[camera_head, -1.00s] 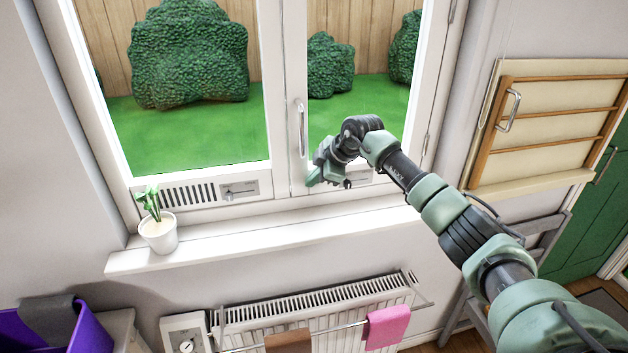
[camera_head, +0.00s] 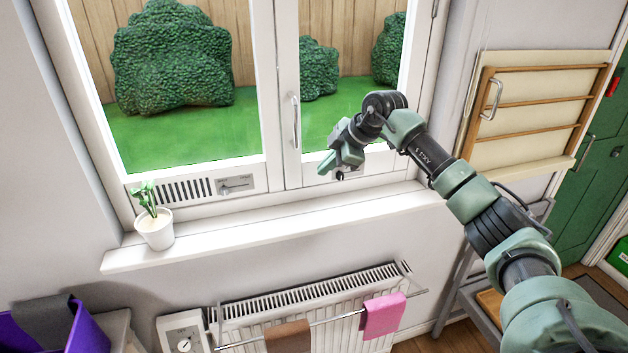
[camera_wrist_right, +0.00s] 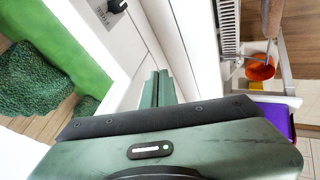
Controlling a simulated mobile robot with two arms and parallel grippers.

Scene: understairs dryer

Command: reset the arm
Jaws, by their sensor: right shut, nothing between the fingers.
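My right arm (camera_head: 465,185) comes in from the lower right in the head view. My right gripper (camera_head: 325,168) is in front of the lower part of the right window pane, above the sill. In the right wrist view the two green fingers (camera_wrist_right: 158,88) lie together, shut and empty. The window (camera_head: 281,95) looks closed, with a handle (camera_head: 295,122) on its middle frame, left of the gripper. My left gripper is not in view.
The sill (camera_head: 270,232) holds a potted plant (camera_head: 155,230) at its left. Below are a radiator (camera_head: 310,305) with a pink cloth (camera_head: 384,315) and a brown cloth (camera_head: 288,337). A wooden folding rack (camera_head: 530,118) hangs at right. A purple bin (camera_head: 88,335) is lower left.

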